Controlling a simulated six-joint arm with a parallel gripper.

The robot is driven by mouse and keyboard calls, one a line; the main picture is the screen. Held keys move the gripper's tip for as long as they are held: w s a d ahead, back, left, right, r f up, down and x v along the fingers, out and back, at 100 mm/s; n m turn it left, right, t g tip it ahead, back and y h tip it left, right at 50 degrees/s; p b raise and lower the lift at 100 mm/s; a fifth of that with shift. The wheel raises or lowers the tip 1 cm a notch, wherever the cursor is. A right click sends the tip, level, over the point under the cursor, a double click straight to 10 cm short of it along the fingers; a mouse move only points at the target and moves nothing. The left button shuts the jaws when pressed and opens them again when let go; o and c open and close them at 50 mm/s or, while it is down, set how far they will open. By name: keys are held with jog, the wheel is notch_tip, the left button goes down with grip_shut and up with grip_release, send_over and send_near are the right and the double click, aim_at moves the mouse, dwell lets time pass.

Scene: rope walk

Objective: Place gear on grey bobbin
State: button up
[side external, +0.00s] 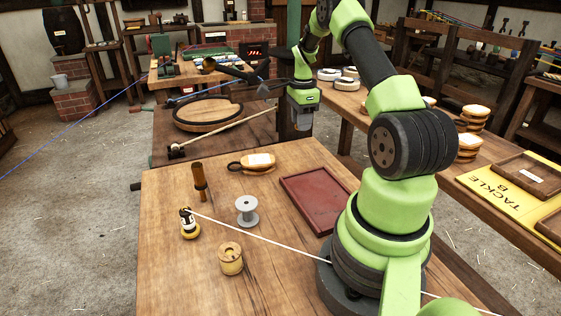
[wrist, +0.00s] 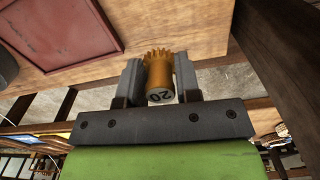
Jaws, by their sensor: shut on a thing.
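The grey bobbin (side external: 246,209) stands upright on the wooden table, near the middle, with its top bare. The gear (wrist: 159,73) is orange-brown and toothed, with a hub marked 20. My gripper (wrist: 159,80) is shut on the gear, with one finger on each side of it. In the side external view my gripper (side external: 301,120) hangs beyond the table's far edge, well behind and to the right of the bobbin. I cannot make out the gear in that view. The bobbin does not show in the wrist view.
A dark red tray (side external: 318,194) lies right of the bobbin. A wooden pot (side external: 230,259), a yellow-black bottle (side external: 188,223), a brown upright tool (side external: 200,183) and a tagged wooden block (side external: 258,163) stand around it. A white cord (side external: 270,239) crosses the table in front of the bobbin.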

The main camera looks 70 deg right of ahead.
jog(key=w+a+r+n, duration=0.1)
jog(key=w+a+n, duration=0.15)
jog(key=a, duration=0.25)
jog(key=w+a+r+n, duration=0.2)
jog(key=a+n, duration=0.2)
jog(key=a, duration=0.2)
jog(key=n, duration=1)
send_near(246, 202)
notch_tip(246, 202, down, 3)
jog(key=shift+s+a+r, duration=0.1)
jog(key=shift+r, duration=0.1)
jog(key=shift+f, duration=2.25)
jog(key=shift+f, duration=0.1)
jog(key=o, duration=0.9)
jog(key=shift+o, duration=0.2)
